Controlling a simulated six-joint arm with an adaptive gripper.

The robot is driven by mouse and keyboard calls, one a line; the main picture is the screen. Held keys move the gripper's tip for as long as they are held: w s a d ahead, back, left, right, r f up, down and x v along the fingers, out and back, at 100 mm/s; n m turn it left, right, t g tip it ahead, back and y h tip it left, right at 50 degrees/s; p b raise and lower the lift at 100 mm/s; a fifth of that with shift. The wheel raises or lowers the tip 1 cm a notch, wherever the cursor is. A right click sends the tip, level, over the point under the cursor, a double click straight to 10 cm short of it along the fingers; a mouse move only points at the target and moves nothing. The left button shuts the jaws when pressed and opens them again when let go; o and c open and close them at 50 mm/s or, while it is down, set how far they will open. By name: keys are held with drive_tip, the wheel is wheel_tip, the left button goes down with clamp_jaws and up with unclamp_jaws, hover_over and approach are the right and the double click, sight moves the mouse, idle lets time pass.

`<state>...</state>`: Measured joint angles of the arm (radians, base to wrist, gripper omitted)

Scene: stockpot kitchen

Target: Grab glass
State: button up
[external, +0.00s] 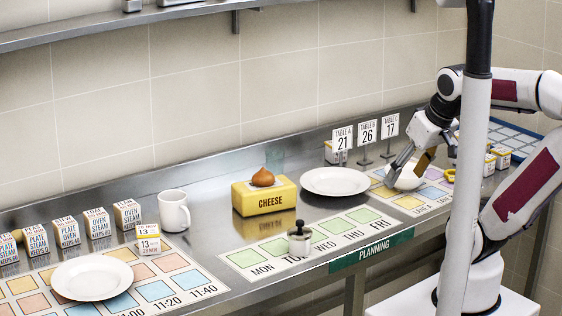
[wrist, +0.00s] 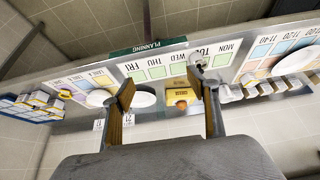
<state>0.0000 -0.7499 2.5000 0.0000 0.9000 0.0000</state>
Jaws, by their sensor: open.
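A faint clear glass (external: 275,161) stands at the back of the steel counter, against the wall-side edge, behind the yellow cheese block (external: 264,195). It is hard to make out, and I cannot pick it out in the wrist view. My gripper (external: 412,163) is open at the right, over the white bowl (external: 406,176), well to the right of the glass. I cannot tell whether its fingertips touch the bowl. In the wrist view my gripper (wrist: 161,92) has its fingers wide apart with nothing held between them.
A brown onion-like item (external: 262,178) tops the cheese. A metal canister (external: 299,240), white mug (external: 174,211) and another plate (external: 92,279) stand farther left.

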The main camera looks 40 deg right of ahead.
drive_tip(key=shift+w, duration=0.1)
drive_tip(key=w+d+r+t+h, duration=0.1)
drive_tip(key=w+d+r, duration=0.15)
drive_tip(key=w, duration=0.65)
drive_tip(key=w+d+r+t+h, duration=0.15)
drive_tip(key=w+d, duration=0.25)
drive_tip(key=w, duration=0.6)
drive_tip(key=n+t+y, duration=0.3)
drive_tip(key=t+y, duration=0.2)
drive_tip(key=y, duration=0.1)
hover_over(275, 164)
drive_tip(key=s+d, duration=0.3)
drive_tip(key=s, duration=0.2)
wheel_tip(275, 164, down, 18)
drive_tip(key=shift+w+a+r+h, duration=0.1)
drive_tip(key=shift+a+h, duration=0.1)
drive_tip(key=shift+h, duration=0.05)
drive_tip(key=shift+x, duration=1.25)
drive_tip(key=shift+w, duration=0.15)
